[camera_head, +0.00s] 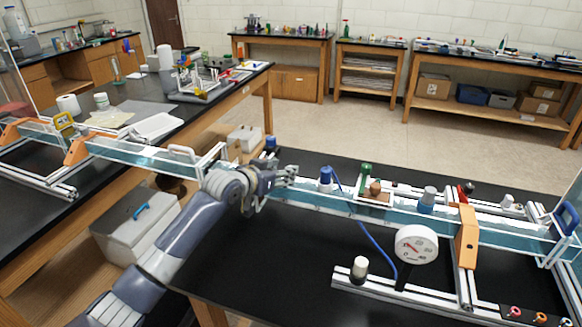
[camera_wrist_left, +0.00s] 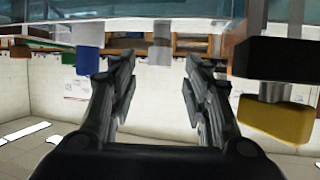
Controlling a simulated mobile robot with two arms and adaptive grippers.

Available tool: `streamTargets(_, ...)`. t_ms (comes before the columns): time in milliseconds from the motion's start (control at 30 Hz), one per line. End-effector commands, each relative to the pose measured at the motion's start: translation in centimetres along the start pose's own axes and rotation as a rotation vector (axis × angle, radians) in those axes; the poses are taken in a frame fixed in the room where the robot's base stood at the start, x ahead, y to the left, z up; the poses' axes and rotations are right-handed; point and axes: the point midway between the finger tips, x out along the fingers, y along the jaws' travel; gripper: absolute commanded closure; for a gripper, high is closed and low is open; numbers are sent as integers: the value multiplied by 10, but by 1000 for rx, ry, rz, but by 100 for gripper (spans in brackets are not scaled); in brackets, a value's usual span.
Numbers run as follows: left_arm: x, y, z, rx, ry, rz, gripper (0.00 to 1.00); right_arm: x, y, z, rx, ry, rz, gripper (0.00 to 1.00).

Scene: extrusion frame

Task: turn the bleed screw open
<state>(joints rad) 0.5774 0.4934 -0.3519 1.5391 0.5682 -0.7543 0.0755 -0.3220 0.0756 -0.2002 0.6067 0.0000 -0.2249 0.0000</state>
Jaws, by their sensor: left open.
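My left gripper (camera_head: 291,176) reaches in from the left, at the left end of the extrusion frame (camera_head: 400,213) on the black bench. In the left wrist view its two fingers (camera_wrist_left: 160,85) are spread, with nothing held between them. A pale grey fitting (camera_wrist_left: 160,48) hangs beyond the gap between the fingertips, apart from them. In the head view a blue-capped fitting (camera_head: 326,176) stands on the frame just right of the gripper, and a green-topped one (camera_head: 366,170) is further right. I cannot tell which fitting is the bleed screw. My right gripper is not in view.
A round white gauge (camera_head: 416,244) and a blue hose (camera_head: 375,240) stand in front of the frame. An orange bracket (camera_head: 466,238) is at the right. In the wrist view a black block (camera_wrist_left: 285,62) and yellow part (camera_wrist_left: 275,120) flank the right finger. The front-left benchtop is clear.

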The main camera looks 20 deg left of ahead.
Motion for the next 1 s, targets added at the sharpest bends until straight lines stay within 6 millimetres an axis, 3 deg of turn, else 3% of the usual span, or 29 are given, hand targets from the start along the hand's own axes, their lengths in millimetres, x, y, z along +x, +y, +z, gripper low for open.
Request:
streamTargets(200,28,1,-1,-1,-1,1,56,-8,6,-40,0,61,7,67)
streamTargets(300,38,1,0,-2,-1,2,56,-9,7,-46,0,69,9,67)
streamTargets(700,57,1,0,2,1,1,56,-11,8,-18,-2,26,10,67)
streamTargets(933,57,1,0,1,0,1,56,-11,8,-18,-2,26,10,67)
streamTargets(1000,57,1,0,1,0,1,72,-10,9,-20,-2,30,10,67)
